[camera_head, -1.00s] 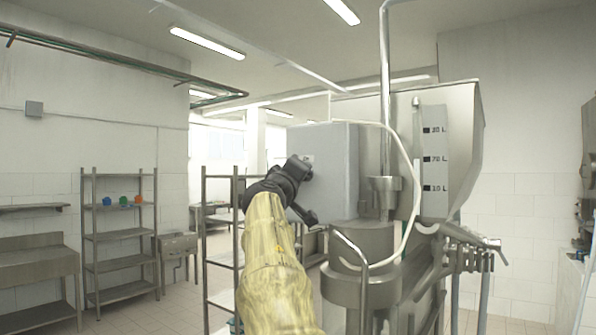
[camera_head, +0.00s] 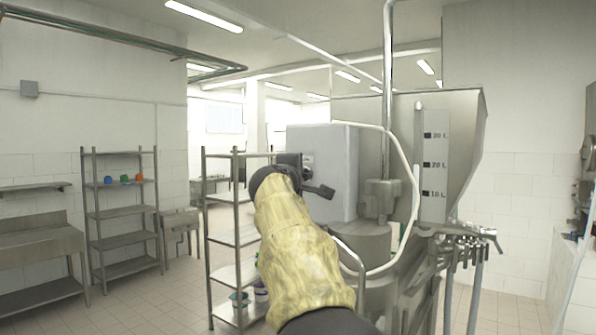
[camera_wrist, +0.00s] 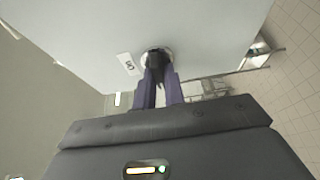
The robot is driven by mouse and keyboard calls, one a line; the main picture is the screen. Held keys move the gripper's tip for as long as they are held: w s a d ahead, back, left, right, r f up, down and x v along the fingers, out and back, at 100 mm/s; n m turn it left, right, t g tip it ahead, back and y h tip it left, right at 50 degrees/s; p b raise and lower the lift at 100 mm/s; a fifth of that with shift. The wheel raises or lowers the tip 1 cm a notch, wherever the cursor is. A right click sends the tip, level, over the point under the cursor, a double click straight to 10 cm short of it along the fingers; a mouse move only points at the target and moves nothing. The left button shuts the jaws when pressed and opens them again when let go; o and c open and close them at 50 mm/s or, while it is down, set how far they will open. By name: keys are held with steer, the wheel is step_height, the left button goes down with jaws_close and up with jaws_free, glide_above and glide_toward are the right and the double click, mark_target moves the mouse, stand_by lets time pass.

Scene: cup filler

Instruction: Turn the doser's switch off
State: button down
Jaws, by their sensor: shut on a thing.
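The doser's pale grey control box (camera_head: 337,165) stands in the middle of the head view, and its flat face fills the upper part of the wrist view (camera_wrist: 210,35). The switch (camera_wrist: 157,58) is a dark knob in a round light collar on that face. My gripper (camera_wrist: 159,85) has its two dark fingers shut on the knob, one on each side. The fingers partly cover the knob, so its exact angle is hard to tell. In the head view my gripper (camera_head: 296,166) is at the box's left side, and my arm hides the contact.
A white label (camera_wrist: 127,64) sits beside the switch. The doser's steel hopper (camera_head: 450,150) with litre marks stands behind the box, with a white hose (camera_head: 408,180). Steel shelves (camera_head: 238,240) stand close on the left. Floor is open further left.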

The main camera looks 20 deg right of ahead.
stand_by(0.3)
steer(key=c, duration=1.5)
jaws_free()
steer(key=shift+w, duration=0.1)
steer(key=b+v, duration=0.9)
steer(key=v, duration=0.8)
steer(key=shift+a, duration=0.25)
